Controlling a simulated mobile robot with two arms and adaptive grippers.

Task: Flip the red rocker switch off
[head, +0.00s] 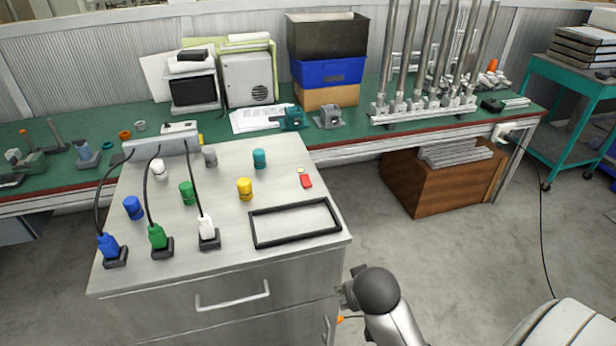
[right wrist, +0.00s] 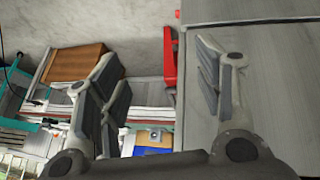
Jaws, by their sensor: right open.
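The red rocker switch (head: 306,181) is small and lies on the right part of the grey cabinet top (head: 225,160), just behind a black rectangular frame (head: 295,222). I cannot tell its rocker position. My right gripper (head: 347,293) is beside the cabinet's front right edge, apart from the switch and partly hidden by my dark round wrist. In the right wrist view, its two fingers (right wrist: 163,85) are spread with nothing held between them. A red part (right wrist: 170,65) shows beyond them; I cannot tell what it is. My left gripper is not in view.
Blue, green and white plugs (head: 157,236) with black cables stand at the cabinet's left front. Several coloured knobs, including a yellow one (head: 245,188), stand behind. A green workbench (head: 350,118) runs along the wall.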

